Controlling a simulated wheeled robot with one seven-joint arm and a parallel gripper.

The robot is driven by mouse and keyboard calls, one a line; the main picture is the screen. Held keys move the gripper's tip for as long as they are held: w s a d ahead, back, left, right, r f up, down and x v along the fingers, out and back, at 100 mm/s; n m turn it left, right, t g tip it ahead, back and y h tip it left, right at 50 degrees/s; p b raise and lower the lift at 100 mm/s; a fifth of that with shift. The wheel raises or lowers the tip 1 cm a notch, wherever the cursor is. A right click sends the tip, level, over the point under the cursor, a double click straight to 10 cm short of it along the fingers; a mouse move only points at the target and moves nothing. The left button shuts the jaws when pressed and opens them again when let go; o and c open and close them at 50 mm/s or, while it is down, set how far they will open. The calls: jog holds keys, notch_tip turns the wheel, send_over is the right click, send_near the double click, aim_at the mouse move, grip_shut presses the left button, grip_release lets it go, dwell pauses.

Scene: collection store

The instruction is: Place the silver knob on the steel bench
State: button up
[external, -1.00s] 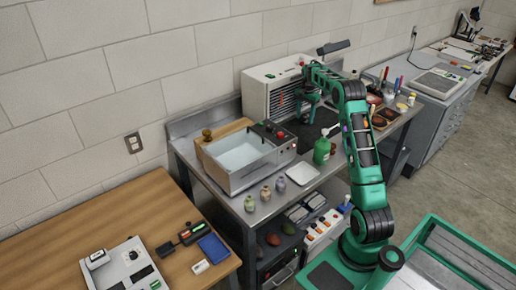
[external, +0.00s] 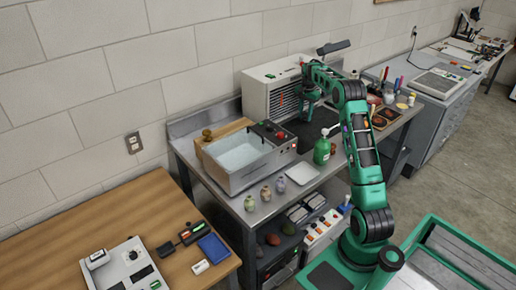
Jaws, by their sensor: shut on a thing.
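The steel bench (external: 262,213) stands against the block wall and carries a sink and several objects. My gripper (external: 306,120) points down over the back part of this bench, in front of the grey-white vented cabinet (external: 268,97). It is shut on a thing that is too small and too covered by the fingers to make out. I cannot pick out the silver knob for certain in the external view. Whether the gripper touches the bench top is not clear.
A water-filled basin (external: 236,183) stands left of my gripper. Small vases (external: 265,194), a white tray (external: 302,173) and a green bottle (external: 321,151) stand near the front edge. A wooden table (external: 60,225) is at the lower left.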

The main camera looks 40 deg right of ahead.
aim_at(305, 112)
notch_tip(305, 112, up, 17)
dwell(0.7)
jog(key=s+d+f+n, duration=0.1)
jog(key=s+d+n, duration=0.2)
jog(key=s+d, duration=0.95)
jog(key=s+d+f+n, duration=0.1)
jog(key=s+f+n, duration=0.1)
jog(key=s, duration=0.7)
jog(key=s+d+f+n, duration=0.1)
jog(key=s+d+n, duration=0.1)
jog(key=s, duration=0.8)
jog(key=shift+s+f+n, duration=0.25)
jog(key=shift+f+n, duration=0.1)
jog(key=shift+n, duration=0.25)
jog(key=shift+w, duration=0.1)
jog(key=w+a+f+n, duration=0.3)
jog(key=w+a, duration=0.6)
jog(key=w, duration=0.3)
jog(key=w+a+f+n, duration=0.2)
jog(key=w+a+f, duration=0.1)
jog(key=w+a, duration=0.8)
jog(key=shift+w+d+f, duration=0.3)
jog(key=shift+d+f, duration=0.1)
jog(key=shift+f, duration=0.7)
jog(key=shift+w+d+f, duration=0.3)
jog(key=shift+d+f, duration=0.1)
jog(key=shift+f, duration=0.75)
jog(key=shift+w+d+f, duration=0.3)
jog(key=shift+d+f, duration=0.1)
jog(key=shift+f, duration=0.7)
